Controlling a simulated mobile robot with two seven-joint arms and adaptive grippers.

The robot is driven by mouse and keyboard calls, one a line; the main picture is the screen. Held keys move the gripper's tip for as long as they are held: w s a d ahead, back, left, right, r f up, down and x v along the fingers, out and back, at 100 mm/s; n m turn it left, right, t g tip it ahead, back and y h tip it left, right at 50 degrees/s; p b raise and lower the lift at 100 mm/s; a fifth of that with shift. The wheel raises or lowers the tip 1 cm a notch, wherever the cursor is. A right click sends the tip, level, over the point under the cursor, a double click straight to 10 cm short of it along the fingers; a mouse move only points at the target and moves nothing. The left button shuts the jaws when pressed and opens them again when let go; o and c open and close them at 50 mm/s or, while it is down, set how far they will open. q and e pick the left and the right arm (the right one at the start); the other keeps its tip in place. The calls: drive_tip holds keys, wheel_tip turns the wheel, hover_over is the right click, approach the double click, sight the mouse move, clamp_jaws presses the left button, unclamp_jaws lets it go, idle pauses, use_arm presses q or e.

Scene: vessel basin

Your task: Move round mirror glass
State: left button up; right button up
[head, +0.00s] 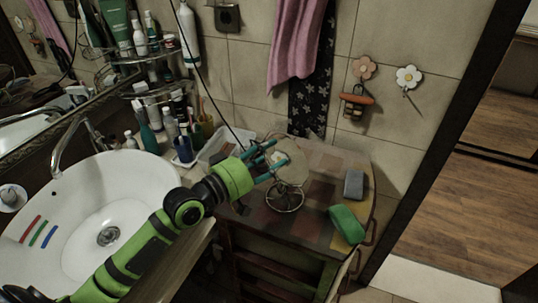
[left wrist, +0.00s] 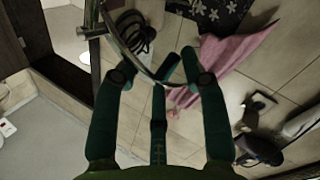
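The round mirror (head: 292,165) stands on a round wire-like base (head: 285,198) on the patchwork-topped cabinet. Its glass is partly hidden by my gripper. My left gripper (head: 268,160), with teal fingers on a green arm, reaches the mirror from the left, its fingertips at the glass. In the left wrist view, the fingers of my left gripper (left wrist: 157,75) are spread apart, and the mirror's curved rim (left wrist: 132,58) passes close by the fingertips. I cannot tell whether any fingertip touches it. My right gripper is not in view.
A green object (head: 346,224) and a grey block (head: 353,185) lie on the cabinet top (head: 310,212), right of the mirror. The white sink (head: 85,205) is left. A pink towel (head: 297,40) hangs above.

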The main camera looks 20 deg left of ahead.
use_arm(q)
drive_tip(key=shift+s+a, duration=0.1)
drive_tip(key=shift+s, duration=0.1)
drive_tip(key=v, duration=1.1)
drive_tip(key=shift+s, duration=0.3)
drive_tip(key=shift+a, duration=0.15)
